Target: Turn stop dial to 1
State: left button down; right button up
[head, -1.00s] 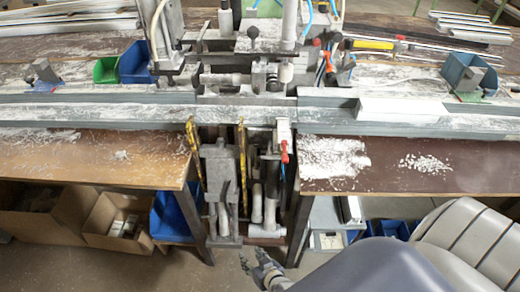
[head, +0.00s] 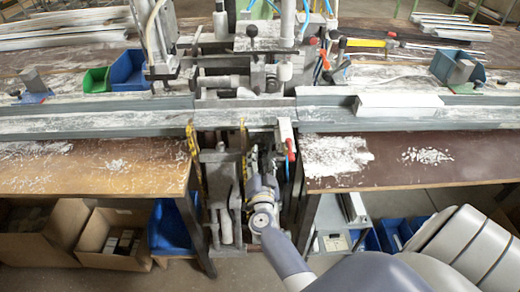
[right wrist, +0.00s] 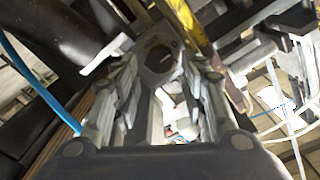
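No part in these views can be made out for certain as the stop dial, and no numbers are readable. My right gripper (head: 259,158) is low at the front of the clamp bench, among the metal parts under its edge. Its arm covers part of them in the head view. In the right wrist view the two fingers of the right gripper (right wrist: 160,78) stand apart with a gap between them. A grey plate with a round hole (right wrist: 158,40) shows just beyond the fingertips; I cannot tell whether they touch it. My left gripper is not in view.
A red-handled lever (head: 290,150) hangs right of my right gripper, and a yellow strip (head: 243,150) is close on its left. The grey rail (head: 400,125) runs above. A white profile (head: 400,105) lies on it. Cardboard boxes (head: 115,240) stand below left.

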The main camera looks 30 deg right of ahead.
aim_at(260, 146)
jog(key=x, duration=0.4)
jog(key=shift+w+d, duration=0.1)
jog(key=shift+w, duration=0.1)
jog(key=c, duration=0.8)
